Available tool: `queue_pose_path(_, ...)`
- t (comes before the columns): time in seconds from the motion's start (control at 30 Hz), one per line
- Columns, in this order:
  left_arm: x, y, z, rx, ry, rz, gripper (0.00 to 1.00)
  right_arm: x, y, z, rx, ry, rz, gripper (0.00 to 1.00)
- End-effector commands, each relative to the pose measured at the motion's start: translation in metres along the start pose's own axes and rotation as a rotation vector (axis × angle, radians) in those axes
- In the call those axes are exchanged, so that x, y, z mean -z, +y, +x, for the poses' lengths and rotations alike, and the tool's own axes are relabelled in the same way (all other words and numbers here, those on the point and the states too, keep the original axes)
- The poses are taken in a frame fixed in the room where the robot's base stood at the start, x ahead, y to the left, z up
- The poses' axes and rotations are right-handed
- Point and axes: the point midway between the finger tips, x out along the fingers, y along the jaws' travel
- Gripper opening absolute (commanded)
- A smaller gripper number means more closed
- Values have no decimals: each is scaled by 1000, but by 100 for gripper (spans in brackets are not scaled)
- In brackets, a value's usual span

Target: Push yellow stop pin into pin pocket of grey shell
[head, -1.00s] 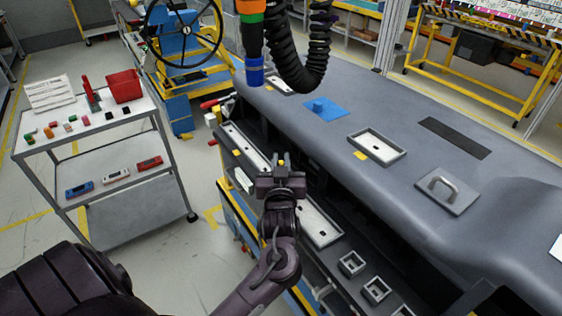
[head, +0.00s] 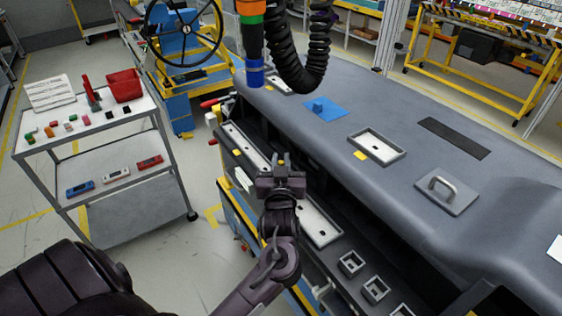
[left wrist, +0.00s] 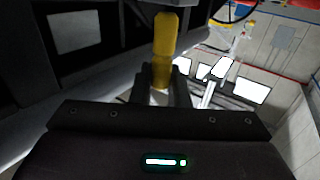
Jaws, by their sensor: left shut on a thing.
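My left gripper (head: 281,167) is shut on the yellow stop pin (left wrist: 164,45). I cannot make out the pin pocket, nor tell whether the pin touches the shell. My right gripper is not in view.
A light tray strip (head: 318,222) and small square holders (head: 351,263) lie along the shell's near side. A black coiled hose (head: 306,70) hangs above the shell's far end. A parts cart (head: 88,128) stands at left, with open floor between.

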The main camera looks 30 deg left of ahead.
Motion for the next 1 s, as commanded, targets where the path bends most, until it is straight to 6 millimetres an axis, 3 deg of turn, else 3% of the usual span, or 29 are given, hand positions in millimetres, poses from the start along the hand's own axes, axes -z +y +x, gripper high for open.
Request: queue_pose_path(1.0, 0, 0, 0, 0, 0, 0, 0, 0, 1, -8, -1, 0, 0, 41)
